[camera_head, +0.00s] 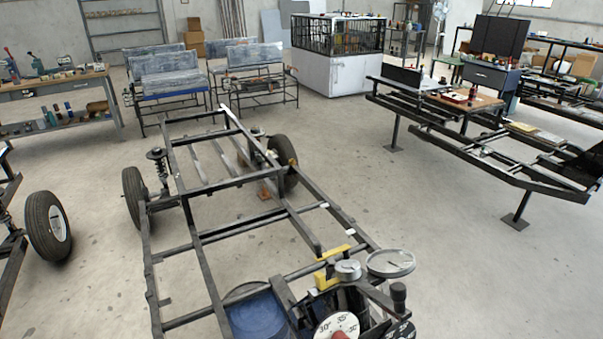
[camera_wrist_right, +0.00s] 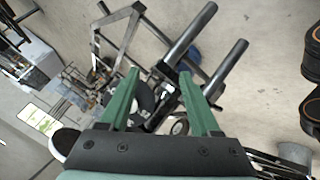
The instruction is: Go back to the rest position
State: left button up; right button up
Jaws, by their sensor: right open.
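My right gripper (camera_wrist_right: 160,72) shows in the right wrist view as two green fingers spread apart with nothing held between them. Beyond the fingers are dark bars and frame parts, which look apart from them. Neither of my grippers shows in the head view, and my left gripper is in no view. A dark vehicle chassis (camera_head: 195,220) stands in the middle of the head view. It has a coil spring unit (camera_head: 157,165) by the left wheel (camera_head: 133,196) and another wheel (camera_head: 285,172) on the right.
Yellow blocks (camera_head: 326,281), a round glass-topped part (camera_head: 390,262) and a numbered white dial (camera_head: 338,326) crowd the near end of the chassis. A second frame on stands (camera_head: 480,150) is at right. A workbench (camera_head: 60,88) is at back left. Floor between the frames is clear.

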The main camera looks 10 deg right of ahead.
jog(key=s+a+r+m+t+y+p, duration=0.1)
jog(key=a+m+p, duration=0.2)
jog(key=a+m, duration=0.5)
jog(key=a, duration=1)
jog(key=shift+a+r, duration=0.2)
jog(key=shift+a, duration=0.05)
dwell(0.6)
